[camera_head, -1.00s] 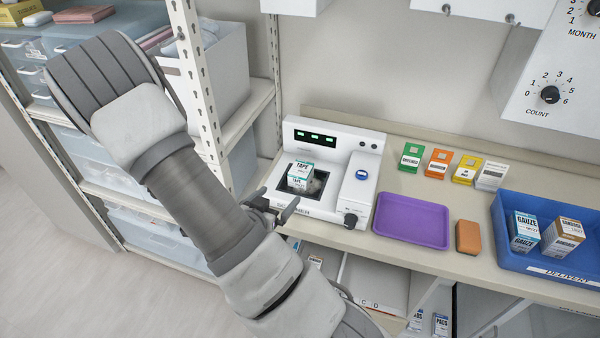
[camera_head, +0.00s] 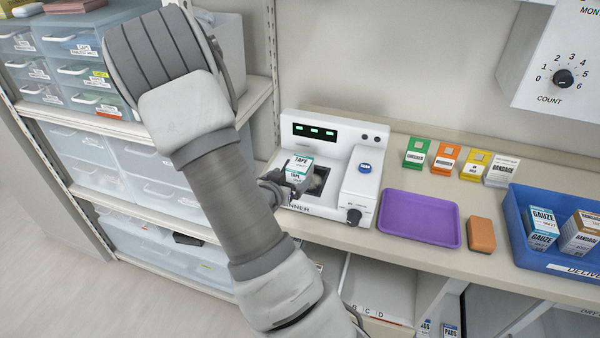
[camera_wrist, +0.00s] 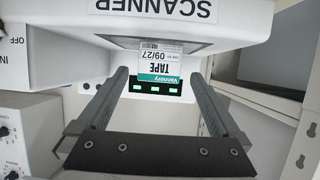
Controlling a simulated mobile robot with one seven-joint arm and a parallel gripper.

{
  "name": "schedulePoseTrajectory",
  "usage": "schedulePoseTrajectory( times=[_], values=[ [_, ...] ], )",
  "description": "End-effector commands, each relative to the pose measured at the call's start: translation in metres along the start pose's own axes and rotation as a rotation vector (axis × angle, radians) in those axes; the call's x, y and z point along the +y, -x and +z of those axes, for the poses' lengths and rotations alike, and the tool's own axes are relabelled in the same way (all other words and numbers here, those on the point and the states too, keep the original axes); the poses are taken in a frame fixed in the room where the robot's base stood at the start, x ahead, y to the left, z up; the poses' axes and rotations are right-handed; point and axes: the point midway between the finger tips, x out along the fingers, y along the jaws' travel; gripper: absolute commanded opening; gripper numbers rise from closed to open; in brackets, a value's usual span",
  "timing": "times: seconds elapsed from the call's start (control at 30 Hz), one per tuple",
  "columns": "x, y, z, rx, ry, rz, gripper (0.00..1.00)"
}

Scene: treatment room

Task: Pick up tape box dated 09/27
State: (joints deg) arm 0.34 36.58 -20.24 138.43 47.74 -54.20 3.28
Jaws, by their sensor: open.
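The tape box (camera_head: 299,164), white with a teal band, is at the opening of the white scanner (camera_head: 351,195). In the wrist view the tape box (camera_wrist: 160,62) appears upside down and its label reads TAPE and 09/27. My gripper (camera_wrist: 158,78) is open, with one finger on each side of the box in that view; I cannot tell whether either finger touches it. In the head view my gripper (camera_head: 272,183) is at the scanner's left front, close to the box, and partly hidden by my arm.
A purple tray (camera_head: 419,219) and an orange-brown block (camera_head: 481,235) lie right of the scanner. Several small coloured boxes stand behind them. A blue delivery bin (camera_head: 517,225) holds gauze and bandage boxes. Shelving with clear drawers (camera_head: 75,150) stands left.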

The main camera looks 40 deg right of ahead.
Motion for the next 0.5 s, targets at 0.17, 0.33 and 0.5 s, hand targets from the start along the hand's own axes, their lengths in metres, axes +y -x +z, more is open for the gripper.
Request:
schedulePoseTrajectory(
  times=[0.17,0.33,0.5],
  values=[
    [0.0,-0.019,0.0,-0.001,-0.001,0.001,1.0],
    [0.002,-0.032,0.0,-0.001,-0.001,0.003,1.0],
    [0.002,-0.059,0.0,0.0,-0.001,0.002,1.0]
  ],
)
